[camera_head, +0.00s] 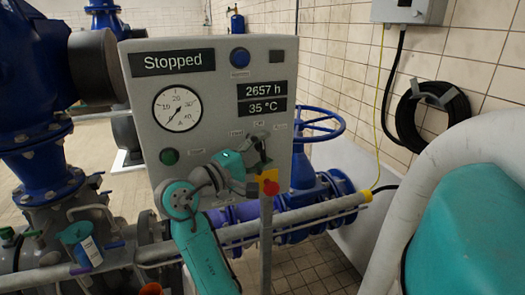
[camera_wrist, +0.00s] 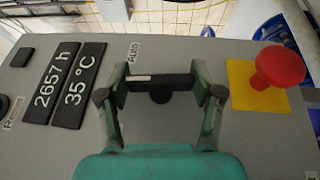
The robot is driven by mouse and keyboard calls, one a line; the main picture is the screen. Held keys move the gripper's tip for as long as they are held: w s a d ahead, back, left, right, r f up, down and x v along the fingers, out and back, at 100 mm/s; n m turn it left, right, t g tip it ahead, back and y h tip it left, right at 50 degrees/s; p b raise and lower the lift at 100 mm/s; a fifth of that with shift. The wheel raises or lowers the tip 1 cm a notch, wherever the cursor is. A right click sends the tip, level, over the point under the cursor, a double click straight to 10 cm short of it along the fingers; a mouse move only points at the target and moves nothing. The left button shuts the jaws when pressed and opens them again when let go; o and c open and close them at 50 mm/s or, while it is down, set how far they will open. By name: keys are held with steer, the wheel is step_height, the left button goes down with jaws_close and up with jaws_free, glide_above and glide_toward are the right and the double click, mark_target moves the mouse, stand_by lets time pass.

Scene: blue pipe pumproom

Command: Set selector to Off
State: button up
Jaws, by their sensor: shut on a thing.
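The selector (camera_wrist: 160,83) is a black bar-shaped knob on the grey control panel (camera_head: 215,75). In the wrist view the bar lies nearly level across the picture, with a white mark at its left end. My gripper (camera_wrist: 160,80) is shut on the selector, one finger at each end of the bar. An "Auto" label (camera_wrist: 133,50) shows just above and left of the bar; any label straight left of it is hidden behind the left finger. In the head view my gripper (camera_head: 256,152) covers most of the selector. The panel display (camera_head: 172,60) reads "Stopped".
A red emergency stop button (camera_wrist: 277,68) on a yellow plate sits close beside the selector, below it in the head view. A pressure gauge (camera_head: 177,108), a green button (camera_head: 169,157) and a blue button (camera_head: 240,57) are on the panel. Blue pipes and a valve wheel (camera_head: 320,122) stand behind.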

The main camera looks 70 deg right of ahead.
steer(key=shift+m+t+y, duration=0.3)
steer(key=shift+y, duration=0.3)
steer(key=o, duration=1.2)
steer(key=shift+c, duration=0.2)
steer(key=shift+a, duration=0.1)
steer(key=v, duration=1.1)
steer(key=shift+w+a, duration=0.2)
steer(key=shift+a, duration=0.15)
